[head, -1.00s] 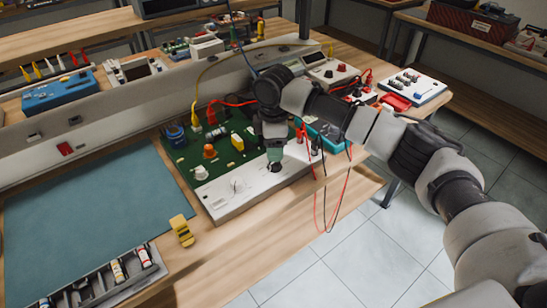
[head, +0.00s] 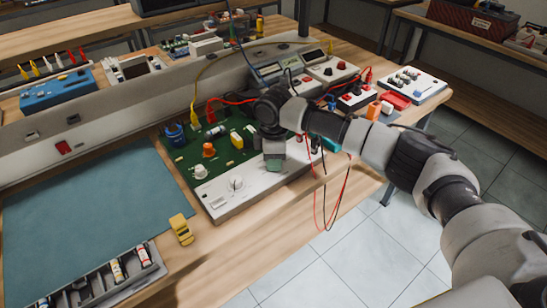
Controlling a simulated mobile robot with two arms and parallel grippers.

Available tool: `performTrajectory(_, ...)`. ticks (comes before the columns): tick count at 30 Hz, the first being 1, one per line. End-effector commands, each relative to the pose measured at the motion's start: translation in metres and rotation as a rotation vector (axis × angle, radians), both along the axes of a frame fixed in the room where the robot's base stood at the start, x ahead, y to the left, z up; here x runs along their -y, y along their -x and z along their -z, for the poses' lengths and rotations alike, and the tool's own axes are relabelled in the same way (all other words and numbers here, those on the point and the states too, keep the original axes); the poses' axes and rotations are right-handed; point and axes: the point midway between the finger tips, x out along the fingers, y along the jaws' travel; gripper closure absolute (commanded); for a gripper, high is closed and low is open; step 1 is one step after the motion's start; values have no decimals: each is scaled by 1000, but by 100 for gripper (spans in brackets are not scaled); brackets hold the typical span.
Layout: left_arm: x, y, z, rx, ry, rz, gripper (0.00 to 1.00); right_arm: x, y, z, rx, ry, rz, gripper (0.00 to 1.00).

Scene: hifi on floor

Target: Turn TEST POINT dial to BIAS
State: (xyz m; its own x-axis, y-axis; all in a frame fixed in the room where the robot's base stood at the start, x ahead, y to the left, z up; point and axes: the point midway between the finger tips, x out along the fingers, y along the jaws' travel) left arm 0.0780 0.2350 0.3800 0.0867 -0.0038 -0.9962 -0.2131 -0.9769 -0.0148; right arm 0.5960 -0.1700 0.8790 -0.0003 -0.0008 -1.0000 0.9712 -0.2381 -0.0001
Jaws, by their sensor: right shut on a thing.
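The green circuit board (head: 185,157) has a white front panel (head: 217,204) on the bench. A white dial (head: 236,183) sits on the panel's left part, its pointer roughly upright. My right gripper (head: 273,163) is down at the panel's right part, shut on a dark dial there. The fingers hide that dial, so its pointer direction cannot be seen. The panel lettering is too small to read, so I cannot tell which label belongs to which dial. My left gripper is not in view.
Another white knob (head: 200,171) and an orange part (head: 209,150) stand on the board. Red and black leads (head: 334,190) hang over the bench's front edge. A yellow object (head: 181,229) lies left of the panel. The teal mat (head: 90,210) is clear.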

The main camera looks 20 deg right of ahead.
Motion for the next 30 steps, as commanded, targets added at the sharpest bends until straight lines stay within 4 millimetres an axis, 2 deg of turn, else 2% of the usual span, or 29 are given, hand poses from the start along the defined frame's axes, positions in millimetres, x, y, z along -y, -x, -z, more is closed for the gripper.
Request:
performTrajectory(5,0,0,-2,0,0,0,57,0,0,-1,-1,-1,5,91)
performTrajectory(10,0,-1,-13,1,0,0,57,-1,0,-3,-1,-1,48,91)
performTrajectory(21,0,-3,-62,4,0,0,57,-1,0,-6,-4,-3,303,91)
performTrajectory(30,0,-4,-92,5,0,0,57,-1,0,-4,-3,-2,526,91)
